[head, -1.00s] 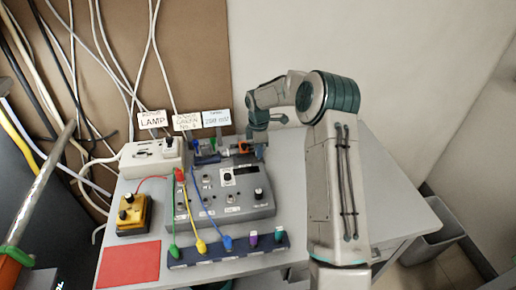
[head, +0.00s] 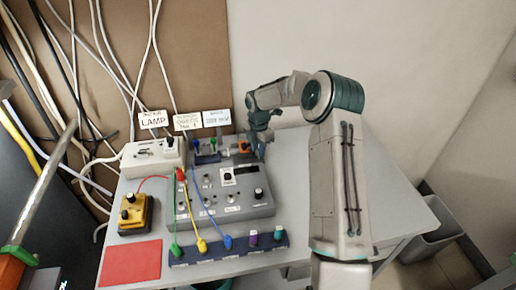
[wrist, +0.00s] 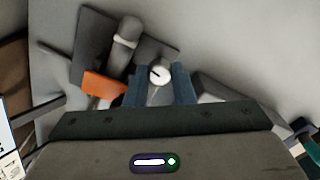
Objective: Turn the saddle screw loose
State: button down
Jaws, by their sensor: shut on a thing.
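The saddle screw (wrist: 159,75) shows in the wrist view as a round white knob with a dark mark on its face. My gripper (wrist: 160,86) has its two blue-grey fingers on either side of the screw, shut on it. In the head view my gripper (head: 257,147) is at the back of the table, behind the grey control box, and the screw is too small to make out there. An orange part (wrist: 104,86) lies left of the fingers in the wrist view, beside a grey cylinder with a pale ring (wrist: 125,43).
The grey control box (head: 262,211) stands in front of my gripper, with coloured leads running to a blue strip (head: 190,259). A white lamp box (head: 135,160) and label cards stand at left. A yellow box (head: 132,226) and red mat (head: 112,275) lie front left. The table's right side is clear.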

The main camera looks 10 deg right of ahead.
jog(key=shift+r, duration=0.1)
jog(key=c, duration=1.5)
grip_release()
notch_tip(320, 180, up, 14)
jog(key=shift+f+b, duration=0.1)
jog(key=shift+b, duration=0.45)
